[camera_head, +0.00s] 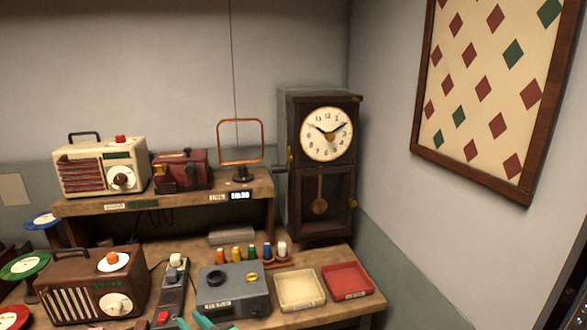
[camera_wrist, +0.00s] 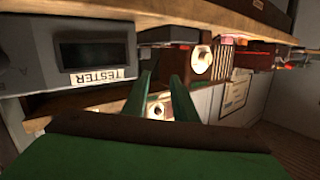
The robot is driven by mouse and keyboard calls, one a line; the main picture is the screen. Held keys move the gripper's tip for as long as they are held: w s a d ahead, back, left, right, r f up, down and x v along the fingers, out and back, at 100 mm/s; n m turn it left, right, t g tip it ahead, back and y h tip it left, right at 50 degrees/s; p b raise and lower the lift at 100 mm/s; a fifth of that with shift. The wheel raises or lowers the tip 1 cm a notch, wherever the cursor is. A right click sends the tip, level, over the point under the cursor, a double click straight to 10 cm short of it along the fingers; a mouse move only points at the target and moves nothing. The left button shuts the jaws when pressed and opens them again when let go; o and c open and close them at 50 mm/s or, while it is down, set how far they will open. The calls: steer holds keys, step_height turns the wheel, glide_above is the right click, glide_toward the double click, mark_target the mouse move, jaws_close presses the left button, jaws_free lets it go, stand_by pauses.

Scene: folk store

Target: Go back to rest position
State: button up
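My gripper (camera_head: 193,321) shows at the bottom edge of the head view, with two green-teal fingers in front of the grey tester box (camera_head: 233,290). In the wrist view, my gripper (camera_wrist: 162,76) has its two green fingers apart, with nothing held between them. The wrist picture is upside down; the tester (camera_wrist: 92,52) with its dark screen and label is at the upper left. Most of my arm is hidden in the head view.
The bench holds a brown radio (camera_head: 68,290), a cream tray (camera_head: 299,291), a red tray (camera_head: 347,281) and several colored spools (camera_head: 252,252). A shelf (camera_head: 188,201) carries a cream radio (camera_head: 101,168). A tall clock (camera_head: 322,182) stands at the back right.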

steer(key=s+d+f+m+t+h, duration=0.2)
steer(key=s+d+f+m+h, duration=0.2)
steer(key=s+d+f, duration=0.65)
steer(key=s+d+f+m+t+h, duration=0.2)
steer(key=s+d+f+m+h, duration=0.35)
steer(key=s, duration=0.75)
steer(key=s+d+r, duration=0.2)
steer(key=s+d, duration=0.2)
steer(key=s, duration=0.4)
steer(key=s+d+r+n+h, duration=0.1)
steer(key=s+d+r, duration=0.2)
steer(key=s, duration=0.4)
steer(key=s+d+r+h, duration=0.1)
steer(key=s+d, duration=0.3)
steer(key=s, duration=0.4)
steer(key=shift+s+d+r+n, duration=0.35)
steer(key=shift+d+r, duration=0.05)
steer(key=shift+r, duration=0.35)
steer(key=shift+s, duration=0.15)
